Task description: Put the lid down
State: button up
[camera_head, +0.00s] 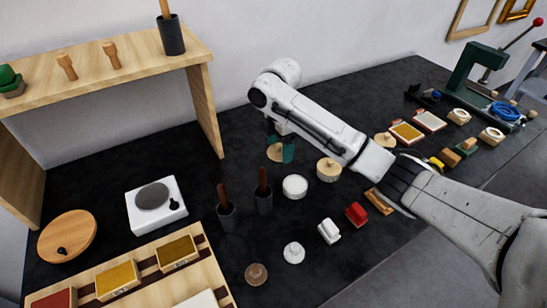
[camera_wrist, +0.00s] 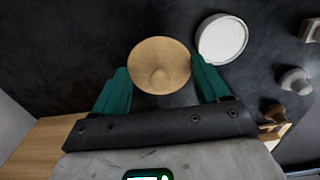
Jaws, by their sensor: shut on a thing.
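My gripper (camera_head: 281,148) points down over the black worktop with green fingers. It is shut on a round pale wooden lid (camera_head: 274,153). A white round pot (camera_head: 295,188) stands to the front right of the lid; a white round thing, probably this pot, shows right of the lid in the wrist view (camera_wrist: 222,38).
A pot with a wooden top (camera_head: 328,170) stands right of the lid. Two dark cups with red-brown handles (camera_head: 227,215) stand front left. A wooden shelf (camera_head: 130,58) rises at the left. The worktop (camera_head: 225,95) behind the gripper is clear.

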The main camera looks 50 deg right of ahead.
aim_at(274, 145)
jog(key=w+f, duration=0.3)
jog(key=shift+d+f, duration=0.2)
jog(key=shift+d, duration=0.1)
jog(key=shift+f+p, duration=0.4)
jog(key=shift+f, duration=1.2)
jog(key=shift+f, duration=0.2)
jog(key=o, duration=1)
jog(key=shift+r, duration=0.1)
notch_tip(274, 145, up, 12)
jog(key=shift+r+b, duration=0.1)
jog(key=shift+b, duration=0.6)
